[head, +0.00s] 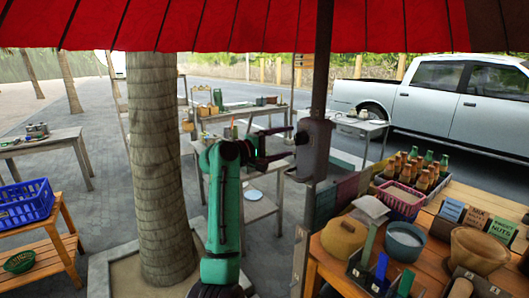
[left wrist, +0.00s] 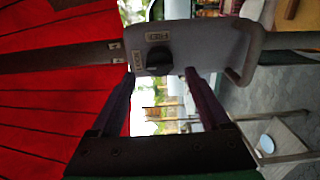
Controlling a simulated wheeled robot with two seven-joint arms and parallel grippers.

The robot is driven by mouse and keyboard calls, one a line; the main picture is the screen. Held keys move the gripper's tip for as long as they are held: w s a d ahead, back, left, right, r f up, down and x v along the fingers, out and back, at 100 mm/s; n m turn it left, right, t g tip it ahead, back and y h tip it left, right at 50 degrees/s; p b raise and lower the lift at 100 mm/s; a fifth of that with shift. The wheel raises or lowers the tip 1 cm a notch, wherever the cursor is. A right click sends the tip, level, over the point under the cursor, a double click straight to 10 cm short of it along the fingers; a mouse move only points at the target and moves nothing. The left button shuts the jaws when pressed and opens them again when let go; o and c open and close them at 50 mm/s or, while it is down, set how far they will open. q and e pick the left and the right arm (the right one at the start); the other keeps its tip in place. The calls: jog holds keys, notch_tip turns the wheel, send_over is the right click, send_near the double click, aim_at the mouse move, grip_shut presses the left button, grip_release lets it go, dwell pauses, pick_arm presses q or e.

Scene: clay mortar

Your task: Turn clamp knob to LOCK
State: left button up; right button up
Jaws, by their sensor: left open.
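The clamp housing (head: 314,148) is a grey box on the dark umbrella pole. Its dark round clamp knob (left wrist: 158,60) shows in the left wrist view on the housing face (left wrist: 205,45). One pale label sits above the knob and another to its left; their small lettering is hard to read, and I cannot tell which label the knob marks. My left gripper (head: 289,143) is open, facing the housing from the left. In the left wrist view its fingertips (left wrist: 160,76) lie on either side of the knob's lower edge, apparently short of it. My right gripper is out of view.
The umbrella pole (head: 321,70) rises to the red canopy (head: 230,25). A palm trunk (head: 154,150) stands left of my arm. A wooden counter (head: 425,225) at right holds a mortar (head: 480,250), bowls and bottles.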

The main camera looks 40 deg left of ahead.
pick_arm(q)
jog(key=b+v, duration=0.3)
jog(key=v, duration=0.8)
